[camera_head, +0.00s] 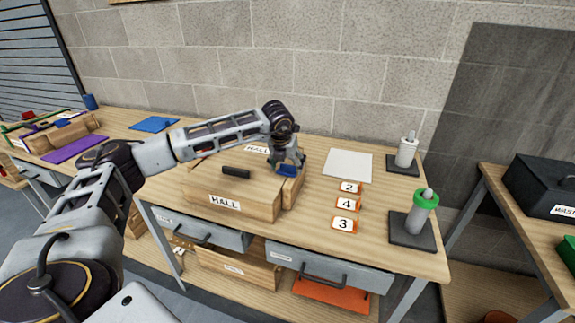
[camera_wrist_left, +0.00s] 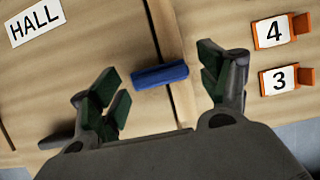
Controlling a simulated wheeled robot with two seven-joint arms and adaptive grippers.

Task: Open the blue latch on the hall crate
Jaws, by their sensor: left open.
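The hall crate (camera_head: 212,200) is a wooden box with a HALL label (camera_head: 224,202) on its front and a black handle on top; its HALL label also shows in the left wrist view (camera_wrist_left: 36,24). The blue latch (camera_head: 287,170) is at the crate's right end; it shows as a blue bar across a dark seam in the left wrist view (camera_wrist_left: 160,76). My left gripper (camera_head: 288,162) is over the latch, open. In the left wrist view its fingers (camera_wrist_left: 162,84) stand on either side of the latch, with gaps on both sides. My right gripper is not in view.
Number cards 2 (camera_head: 348,187), 4 (camera_head: 347,203) and 3 (camera_head: 344,224) stand right of the crate. A pale sheet (camera_head: 347,165) lies behind the cards.

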